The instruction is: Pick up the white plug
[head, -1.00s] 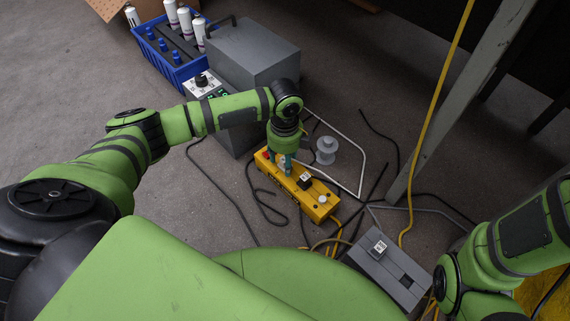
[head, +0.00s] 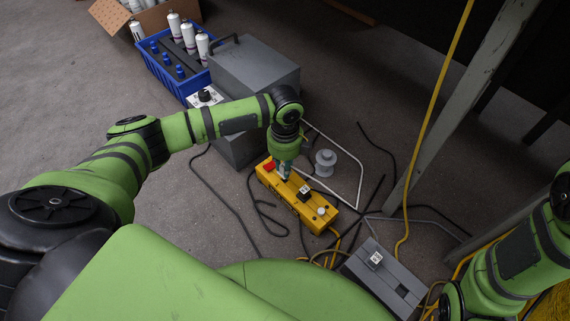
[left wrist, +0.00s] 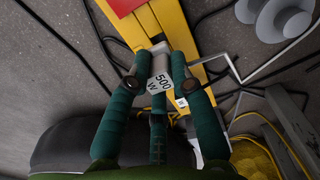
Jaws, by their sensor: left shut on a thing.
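My left gripper (head: 284,176) points down at the yellow power strip (head: 327,222), near its red switch (head: 268,165). In the left wrist view the gripper (left wrist: 160,72) is shut on a pale white plug (left wrist: 160,82) labelled "500 W", with its fingers around the sides. The yellow strip (left wrist: 170,18) shows beneath. I cannot tell whether the plug is still seated in it. In the head view the fingers hide most of this plug. Further along the strip are a black plug with a white label (head: 305,192) and a small round white piece (head: 321,211). My right gripper is out of view.
A grey spool (head: 325,163) stands beside the strip. Black cables lie around it. A grey box with a label (head: 385,280) is at front right. A blue crate of bottles (head: 160,68) and a grey case (head: 255,70) stand behind. A grey metal leg (head: 450,110) rises right.

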